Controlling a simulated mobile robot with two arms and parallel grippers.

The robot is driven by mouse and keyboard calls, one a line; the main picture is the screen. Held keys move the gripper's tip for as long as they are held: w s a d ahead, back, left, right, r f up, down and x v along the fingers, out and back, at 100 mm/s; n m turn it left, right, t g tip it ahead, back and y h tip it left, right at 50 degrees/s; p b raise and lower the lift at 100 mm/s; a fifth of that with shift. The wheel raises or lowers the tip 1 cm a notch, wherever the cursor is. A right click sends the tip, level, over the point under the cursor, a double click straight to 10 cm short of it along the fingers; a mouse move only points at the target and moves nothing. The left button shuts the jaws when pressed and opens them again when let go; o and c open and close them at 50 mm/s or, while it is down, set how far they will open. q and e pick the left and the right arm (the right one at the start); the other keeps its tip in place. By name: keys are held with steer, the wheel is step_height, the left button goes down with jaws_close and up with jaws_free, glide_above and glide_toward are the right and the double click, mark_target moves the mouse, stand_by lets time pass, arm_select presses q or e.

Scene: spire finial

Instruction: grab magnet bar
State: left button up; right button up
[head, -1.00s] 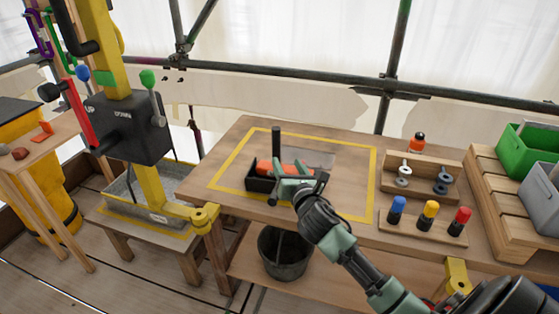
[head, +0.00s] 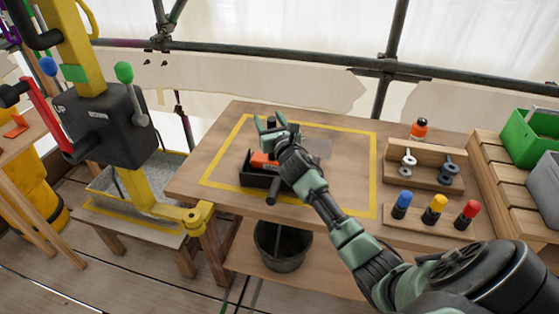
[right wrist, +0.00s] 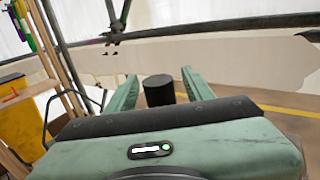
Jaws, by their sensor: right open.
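A dark upright bar, which looks like the magnet bar (head: 271,123), rises from the middle of the wooden bench; its lower part is hidden by my gripper. My right gripper (head: 269,127) is open, with its green fingertips on either side of the bar's top. In the right wrist view the black round top of the bar (right wrist: 158,88) shows between the two open fingers (right wrist: 160,76). My left gripper is not in view.
Yellow tape (head: 371,180) outlines the work area on the bench. A wooden rack (head: 423,178) with washers and colored pegs stands to the right, with an orange-capped bottle (head: 419,129) behind it. A bucket (head: 284,246) is below.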

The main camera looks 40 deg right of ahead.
steer(key=shift+w, duration=0.1)
steer(key=shift+c, duration=0.3)
steer(key=c, duration=1)
jaws_close()
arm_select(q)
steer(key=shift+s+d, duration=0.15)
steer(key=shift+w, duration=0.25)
arm_select(e)
steer(key=shift+r, duration=0.1)
